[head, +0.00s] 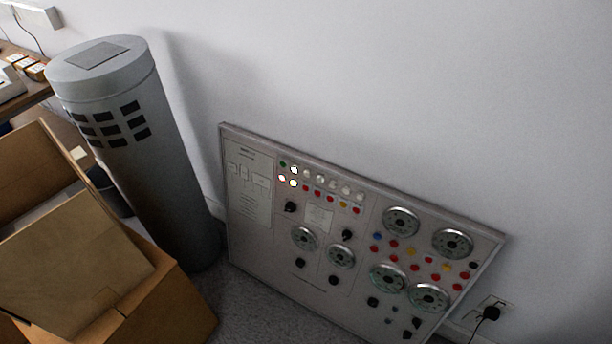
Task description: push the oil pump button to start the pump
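A grey control panel (262,244) leans against the white wall at the centre right. It carries rows of small coloured buttons (317,190) at its upper left, some of them lit white and yellow, and more red, yellow and blue buttons (411,252) at its right. Round dials (401,222) and black knobs (291,207) sit among them. The labels are too small to read, so I cannot tell which button is the oil pump button. Neither of my grippers is in the head view.
A tall grey cylinder (175,180) stands left of the panel. Open cardboard boxes (75,265) fill the lower left. A wooden shelf with small items (30,67) is at the far left. A wall socket with a black plug (490,312) is at the lower right. Carpet shows before the panel.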

